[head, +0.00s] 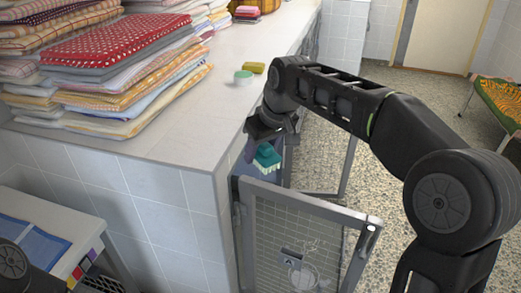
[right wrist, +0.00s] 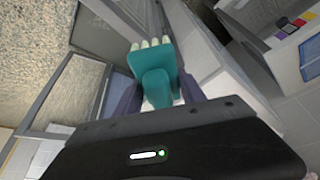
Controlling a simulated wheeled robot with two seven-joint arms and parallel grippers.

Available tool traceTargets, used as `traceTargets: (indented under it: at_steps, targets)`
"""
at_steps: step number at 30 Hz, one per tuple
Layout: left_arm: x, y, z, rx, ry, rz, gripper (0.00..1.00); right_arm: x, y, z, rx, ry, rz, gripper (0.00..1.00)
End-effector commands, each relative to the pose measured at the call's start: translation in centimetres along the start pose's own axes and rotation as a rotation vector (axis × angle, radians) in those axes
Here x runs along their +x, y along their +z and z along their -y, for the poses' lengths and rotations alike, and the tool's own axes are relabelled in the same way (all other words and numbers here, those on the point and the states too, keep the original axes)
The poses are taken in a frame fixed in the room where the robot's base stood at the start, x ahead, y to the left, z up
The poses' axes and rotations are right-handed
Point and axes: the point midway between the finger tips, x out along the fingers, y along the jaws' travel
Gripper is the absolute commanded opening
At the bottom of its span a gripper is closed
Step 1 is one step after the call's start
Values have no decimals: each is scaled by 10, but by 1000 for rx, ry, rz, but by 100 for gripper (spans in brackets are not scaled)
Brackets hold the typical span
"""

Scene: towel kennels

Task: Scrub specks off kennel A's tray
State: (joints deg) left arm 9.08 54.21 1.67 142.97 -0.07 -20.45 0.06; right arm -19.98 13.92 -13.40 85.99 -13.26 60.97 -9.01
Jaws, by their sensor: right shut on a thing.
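My right gripper (head: 256,148) is shut on a teal scrub brush (head: 267,158) with pale bristles, at the open front of kennel A. The right wrist view shows the brush (right wrist: 155,70) between the fingers, bristles pointing away from the gripper. Kennel A's wire door (head: 310,238) stands open, with a small label on it. A blue surface shows inside the kennel behind the brush; I cannot tell whether it is the tray. No specks can be made out. My left gripper is out of view.
Stacks of folded towels (head: 120,62) cover the left of the white counter (head: 190,140). A green-and-white round item (head: 244,77) and a yellow sponge (head: 254,67) lie near its edge. A low table with a blue mat (head: 28,240) stands lower left. Speckled floor is open at right.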

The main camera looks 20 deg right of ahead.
Motion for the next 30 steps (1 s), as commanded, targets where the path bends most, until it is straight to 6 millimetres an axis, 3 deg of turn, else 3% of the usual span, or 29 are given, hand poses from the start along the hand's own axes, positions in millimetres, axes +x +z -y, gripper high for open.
traceTargets:
  at_steps: [11, 23, 25, 30]
  targets:
    - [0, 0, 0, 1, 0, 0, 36, 40, 35, 1, 118, 65, 15, 3]
    - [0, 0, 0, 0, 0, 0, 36, 98, 102, 19, 278, 114, 1, 3]
    - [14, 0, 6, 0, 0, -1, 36, 110, 105, 17, 278, 115, -3, 3]
    - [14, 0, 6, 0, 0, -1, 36, 109, 104, 17, 277, 115, -2, 3]
